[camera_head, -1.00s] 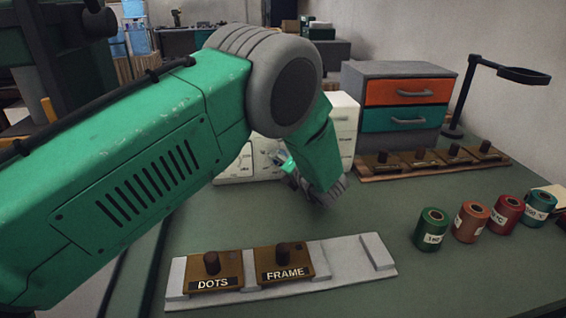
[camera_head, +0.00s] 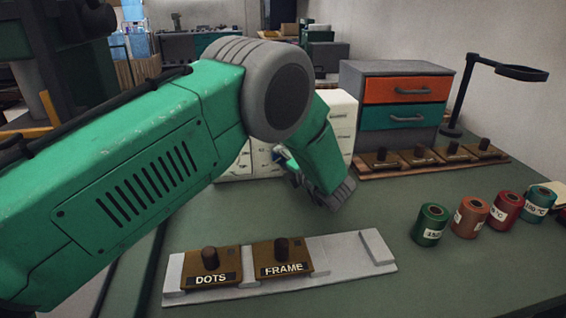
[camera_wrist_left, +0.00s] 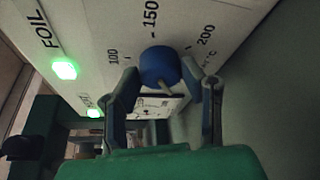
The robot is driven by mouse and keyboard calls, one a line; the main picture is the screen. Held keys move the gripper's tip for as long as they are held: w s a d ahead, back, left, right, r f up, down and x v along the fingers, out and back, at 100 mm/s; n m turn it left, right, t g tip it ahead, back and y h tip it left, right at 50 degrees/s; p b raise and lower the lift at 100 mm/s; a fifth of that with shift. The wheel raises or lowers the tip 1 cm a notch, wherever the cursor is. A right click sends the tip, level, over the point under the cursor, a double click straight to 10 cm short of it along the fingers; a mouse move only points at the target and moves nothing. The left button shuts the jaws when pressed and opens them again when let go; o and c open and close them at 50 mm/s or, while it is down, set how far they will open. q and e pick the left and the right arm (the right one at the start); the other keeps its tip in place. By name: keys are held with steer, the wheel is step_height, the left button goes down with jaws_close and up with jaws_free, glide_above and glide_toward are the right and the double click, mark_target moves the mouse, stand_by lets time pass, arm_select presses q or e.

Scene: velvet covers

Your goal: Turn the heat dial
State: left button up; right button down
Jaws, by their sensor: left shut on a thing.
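The blue heat dial (camera_wrist_left: 160,68) is on the front of a white machine, with marks 100, 150 and 200 °C around it, in the left wrist view. My left gripper (camera_wrist_left: 162,84) has its two fingers on either side of the dial, shut on it. In the head view the white machine (camera_head: 343,125) stands behind my green left arm, which hides the dial. My left gripper (camera_head: 290,160) shows only partly there, at the machine's front. My right gripper is not in view.
Labelled rolls (camera_head: 431,224) stand at the right. A grey rack (camera_head: 345,262) in front holds DOTS and FRAME blocks (camera_head: 282,260). A wooden rack (camera_head: 375,174) with several blocks lies before a drawer cabinet (camera_head: 365,70). A green light (camera_wrist_left: 65,69) glows beside FOIL.

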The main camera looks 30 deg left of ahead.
arm_select(q)
steer(key=shift+d+f+m+y+b, duration=0.1)
steer(key=shift+f+m+y+b, duration=0.25)
steer(key=shift+m, duration=0.45)
steer(key=shift+d+f+m+y+b, duration=0.15)
steer(key=shift+m+b, duration=0.3)
steer(key=shift+m, duration=0.35)
steer(key=shift+s, duration=0.1)
steer(key=o, duration=1.1)
steer(key=shift+o, duration=0.2)
steer(key=shift+r, duration=0.1)
steer(key=shift+r+t, duration=0.15)
steer(key=shift+t, duration=0.15)
steer(key=shift+d, duration=0.25)
steer(key=v, duration=1.1)
steer(key=shift+d, duration=0.25)
